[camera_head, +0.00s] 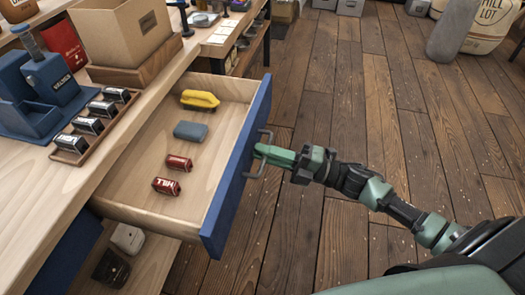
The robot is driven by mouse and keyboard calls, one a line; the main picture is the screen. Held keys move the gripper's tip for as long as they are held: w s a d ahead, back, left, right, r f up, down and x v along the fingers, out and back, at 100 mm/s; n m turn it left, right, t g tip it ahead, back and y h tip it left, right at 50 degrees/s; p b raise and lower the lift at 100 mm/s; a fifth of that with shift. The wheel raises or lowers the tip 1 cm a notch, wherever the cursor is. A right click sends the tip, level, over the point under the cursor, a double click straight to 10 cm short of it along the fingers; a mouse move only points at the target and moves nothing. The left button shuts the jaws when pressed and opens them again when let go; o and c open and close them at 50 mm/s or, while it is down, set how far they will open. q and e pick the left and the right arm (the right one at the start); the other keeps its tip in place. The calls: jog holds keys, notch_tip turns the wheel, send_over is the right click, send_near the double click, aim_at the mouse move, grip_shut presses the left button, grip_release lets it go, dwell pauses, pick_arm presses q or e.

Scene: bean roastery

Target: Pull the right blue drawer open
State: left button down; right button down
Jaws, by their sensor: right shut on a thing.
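The right blue drawer (228,190) stands well out from the wooden workbench (40,180), and I can see into it. Inside lie a yellow item (200,99), a grey-blue block (190,131) and two small red boxes (178,162). The metal handle (265,166) is on the drawer's blue front. My right gripper (262,153) comes in from the right, and its green fingers are shut on the handle. My left gripper is not in view.
On the bench are a blue machine (45,85), a wooden rack (62,156) with several small dark jars, and a cardboard box (125,31). The plank floor (330,240) right of the drawer is clear. Large sacks (480,25) stand far off at the top right.

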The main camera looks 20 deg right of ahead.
jog(key=c, duration=1.5)
grip_release()
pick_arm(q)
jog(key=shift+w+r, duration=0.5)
pick_arm(e)
jog(key=v, duration=0.7)
jog(key=shift+s+d, duration=0.25)
jog(key=shift+d, duration=0.05)
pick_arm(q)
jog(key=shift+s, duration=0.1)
pick_arm(e)
jog(key=shift+f, duration=0.1)
